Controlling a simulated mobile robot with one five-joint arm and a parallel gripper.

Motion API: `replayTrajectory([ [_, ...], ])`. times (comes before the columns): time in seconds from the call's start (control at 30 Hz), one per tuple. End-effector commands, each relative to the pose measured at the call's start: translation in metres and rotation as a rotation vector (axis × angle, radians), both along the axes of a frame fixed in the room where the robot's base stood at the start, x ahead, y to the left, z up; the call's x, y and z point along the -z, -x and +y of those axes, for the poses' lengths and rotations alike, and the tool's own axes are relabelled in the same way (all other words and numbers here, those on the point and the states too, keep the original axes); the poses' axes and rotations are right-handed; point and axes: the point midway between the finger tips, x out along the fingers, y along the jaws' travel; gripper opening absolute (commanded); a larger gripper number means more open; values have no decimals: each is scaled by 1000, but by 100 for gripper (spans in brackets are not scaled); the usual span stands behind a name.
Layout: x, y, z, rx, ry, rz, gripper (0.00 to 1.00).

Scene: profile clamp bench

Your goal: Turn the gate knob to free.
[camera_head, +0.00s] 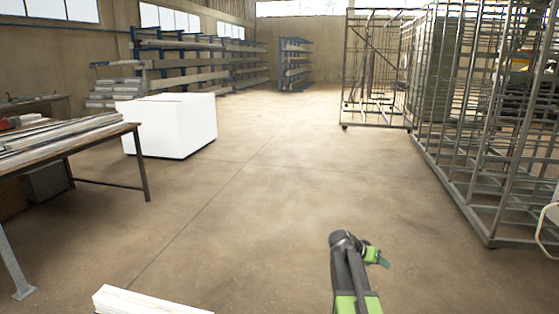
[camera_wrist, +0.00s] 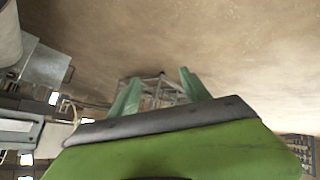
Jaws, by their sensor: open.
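I cannot make out a gate knob in either view. My gripper (camera_head: 377,257) shows small and green at the end of my folded arm, low and right of centre in the head view. In the wrist view my gripper (camera_wrist: 159,77) has its two green fingers apart, with nothing between them. The wrist picture is tilted, and distant metal framework shows beyond the fingers.
A workbench (camera_head: 70,141) with long strips stands at left, with a white box (camera_head: 175,125) behind it. Wire racks (camera_head: 490,140) line the right. A pale board (camera_head: 140,301) shows at bottom left. Loaded shelves (camera_head: 190,62) stand far back. The middle floor is clear.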

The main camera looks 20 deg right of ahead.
Motion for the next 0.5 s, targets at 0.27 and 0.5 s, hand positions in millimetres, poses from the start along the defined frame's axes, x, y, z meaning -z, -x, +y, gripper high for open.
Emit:
replayTrajectory([
  [0.27,47,8,232,-330,-278,159,55],
  [0.5,73,74,350,-583,-534,345,55],
])
